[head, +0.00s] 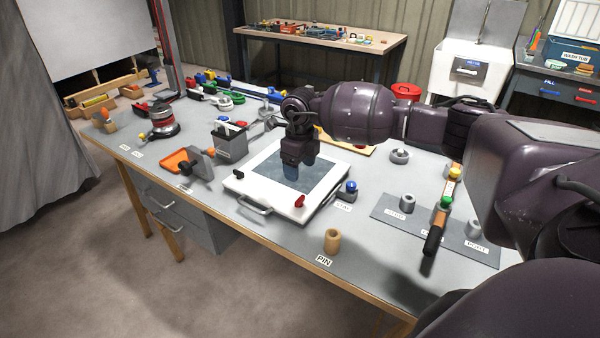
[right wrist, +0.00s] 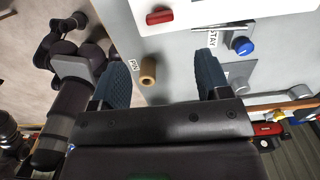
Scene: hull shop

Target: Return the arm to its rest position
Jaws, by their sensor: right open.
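My right arm reaches in from the right in the head view, and its dark gripper (head: 300,172) hangs over the white tray with the grey panel (head: 233,184). In the right wrist view the two blue fingers of this gripper (right wrist: 163,78) stand wide apart with nothing held between them. A tan pin (head: 332,240) stands on the bench by the PIN label; it also shows in the right wrist view (right wrist: 148,70), beyond the fingers. My left gripper is in neither view.
A blue-knobbed piece (head: 350,188) stands right of the tray. A dark mat (head: 385,215) holds grey posts and a black-handled tool (head: 433,238).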

